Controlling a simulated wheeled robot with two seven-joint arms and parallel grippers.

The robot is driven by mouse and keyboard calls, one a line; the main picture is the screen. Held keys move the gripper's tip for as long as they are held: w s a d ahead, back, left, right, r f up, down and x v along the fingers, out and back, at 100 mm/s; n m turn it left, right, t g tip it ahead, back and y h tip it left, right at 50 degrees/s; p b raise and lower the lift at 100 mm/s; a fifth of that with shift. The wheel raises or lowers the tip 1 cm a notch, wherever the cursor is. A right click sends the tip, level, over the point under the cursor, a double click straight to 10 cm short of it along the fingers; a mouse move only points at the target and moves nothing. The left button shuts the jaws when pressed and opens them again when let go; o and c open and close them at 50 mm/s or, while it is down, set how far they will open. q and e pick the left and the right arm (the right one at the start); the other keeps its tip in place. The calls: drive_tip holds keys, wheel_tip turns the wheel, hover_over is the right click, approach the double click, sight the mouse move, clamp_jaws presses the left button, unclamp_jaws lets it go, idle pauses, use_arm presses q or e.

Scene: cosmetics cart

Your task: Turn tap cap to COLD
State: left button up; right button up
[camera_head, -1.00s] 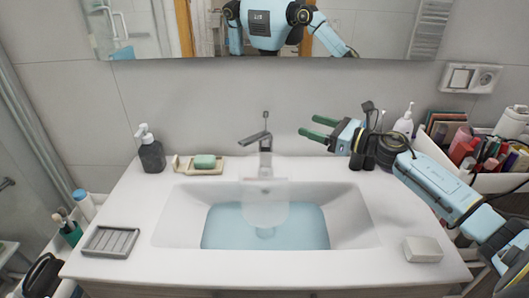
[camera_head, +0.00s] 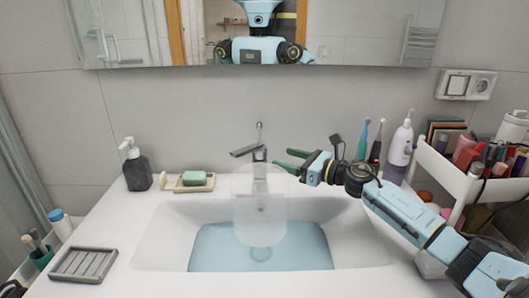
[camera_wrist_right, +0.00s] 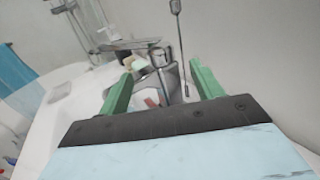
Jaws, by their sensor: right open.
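The chrome tap (camera_head: 260,170) stands at the back middle of the basin. Its flat lever cap (camera_head: 247,151) points to the left, and a translucent stream runs below the spout. My right gripper (camera_head: 281,160), with green fingers, is open just right of the tap and points at it. In the right wrist view the tap body (camera_wrist_right: 160,60) shows between and beyond the open fingers (camera_wrist_right: 160,69), with the lever (camera_wrist_right: 125,45) reaching left. I cannot tell whether a finger touches the tap. My left gripper is not in view.
The basin (camera_head: 165,245) holds bluish water. A green soap on a dish (camera_head: 194,180) and a dark soap dispenser (camera_head: 137,168) stand left of the tap. Toothbrushes (camera_head: 363,140), a white bottle (camera_head: 399,150) and a cosmetics cart (camera_head: 445,170) crowd the right. A mirror is behind.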

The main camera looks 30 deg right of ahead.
sight(267, 152)
drive_tip(key=x, duration=0.8)
drive_tip(key=c, duration=1.4)
